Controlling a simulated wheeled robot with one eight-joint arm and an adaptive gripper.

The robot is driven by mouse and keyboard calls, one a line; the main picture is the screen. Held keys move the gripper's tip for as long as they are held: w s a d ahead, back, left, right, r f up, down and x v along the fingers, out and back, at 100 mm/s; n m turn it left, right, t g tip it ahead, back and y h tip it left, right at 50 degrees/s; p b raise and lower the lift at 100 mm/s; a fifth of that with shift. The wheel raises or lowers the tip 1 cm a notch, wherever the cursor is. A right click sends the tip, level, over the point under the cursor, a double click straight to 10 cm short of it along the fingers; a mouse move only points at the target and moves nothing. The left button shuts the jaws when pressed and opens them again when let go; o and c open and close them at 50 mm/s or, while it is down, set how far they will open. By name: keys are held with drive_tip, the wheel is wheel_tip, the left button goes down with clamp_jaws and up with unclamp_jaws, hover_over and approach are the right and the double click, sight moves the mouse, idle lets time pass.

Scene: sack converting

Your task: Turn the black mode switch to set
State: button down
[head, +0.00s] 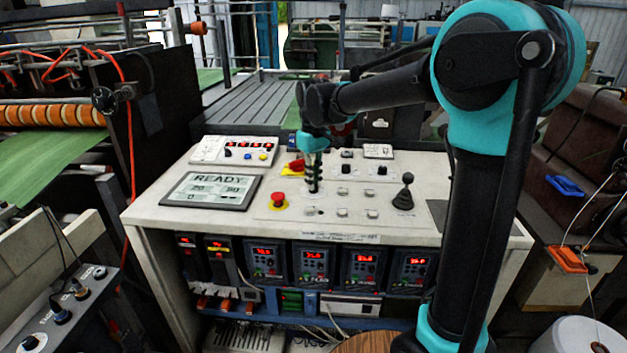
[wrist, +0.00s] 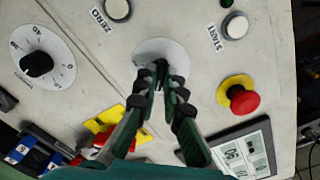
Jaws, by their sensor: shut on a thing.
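The black mode switch (wrist: 161,67) sits on a round pale dial plate (wrist: 150,48) on the control panel. My gripper (wrist: 161,84) has its two dark fingers closed around the switch from above in the wrist view. The fingers hide most of the knob, and its pointer direction and the plate's markings cannot be read. In the head view my gripper (head: 313,186) points straight down at the panel, right of the red emergency stop, and hides the switch.
A red emergency stop (head: 278,200) on a yellow ring is close by, also in the wrist view (wrist: 244,100). A red-and-yellow switch (head: 296,167), a READY display (head: 210,190), push buttons (wrist: 235,26), another black dial (wrist: 38,64) and a joystick (head: 404,190) share the panel.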

drive_tip(key=c, duration=1.6)
unclamp_jaws()
drive_tip(key=shift+c, duration=0.2)
wheel_tip(320, 180, up, 12)
